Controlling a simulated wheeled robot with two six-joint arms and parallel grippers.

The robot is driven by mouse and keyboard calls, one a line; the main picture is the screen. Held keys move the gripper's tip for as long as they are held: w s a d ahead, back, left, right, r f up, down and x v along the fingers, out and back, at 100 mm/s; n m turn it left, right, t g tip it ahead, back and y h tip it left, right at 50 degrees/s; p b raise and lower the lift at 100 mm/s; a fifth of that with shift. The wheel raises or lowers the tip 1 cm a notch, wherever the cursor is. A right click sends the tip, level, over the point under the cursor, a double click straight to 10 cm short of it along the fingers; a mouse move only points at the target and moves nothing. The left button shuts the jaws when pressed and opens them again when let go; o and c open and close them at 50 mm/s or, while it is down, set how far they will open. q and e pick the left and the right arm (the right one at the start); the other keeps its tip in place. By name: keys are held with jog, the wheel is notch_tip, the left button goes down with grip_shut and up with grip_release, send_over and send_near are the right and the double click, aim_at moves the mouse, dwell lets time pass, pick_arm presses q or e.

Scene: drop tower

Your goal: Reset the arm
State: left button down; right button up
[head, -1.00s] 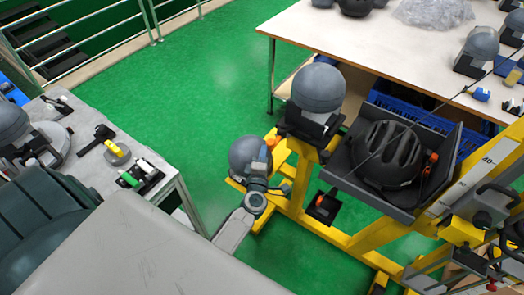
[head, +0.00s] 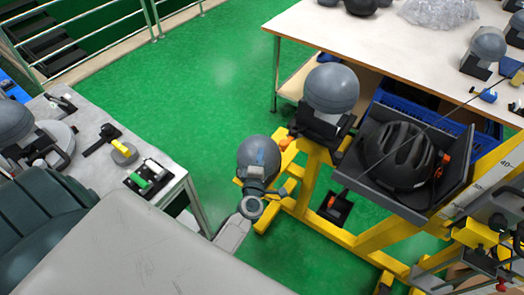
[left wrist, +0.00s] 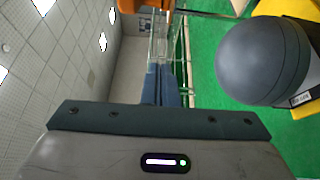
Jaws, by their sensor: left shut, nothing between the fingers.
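My left arm comes up from the bottom middle of the head view. My left gripper (head: 262,188) is small and partly hidden there, in front of a grey ball-shaped headform (head: 258,155) low by the yellow frame. The gripper is shut with nothing in it. I cannot tell the exact gap between it and the headform. The left wrist view shows a grey headform (left wrist: 262,60) at the right, above a yellow part, apart from the dark bar along the bottom. My right gripper is not in view.
The yellow tower frame (head: 335,232) carries another headform (head: 331,88) and a grey tray (head: 398,207) with a black helmet (head: 398,155). A white-topped table (head: 360,40) stands behind; a grey table (head: 95,170) with tools stands left. Green floor (head: 215,100) is open between.

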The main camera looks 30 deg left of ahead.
pick_arm(q)
jog(key=b+v, duration=0.1)
jog(key=v, duration=0.6)
jog(key=shift+d+b, duration=0.3)
jog(key=shift+d, duration=0.1)
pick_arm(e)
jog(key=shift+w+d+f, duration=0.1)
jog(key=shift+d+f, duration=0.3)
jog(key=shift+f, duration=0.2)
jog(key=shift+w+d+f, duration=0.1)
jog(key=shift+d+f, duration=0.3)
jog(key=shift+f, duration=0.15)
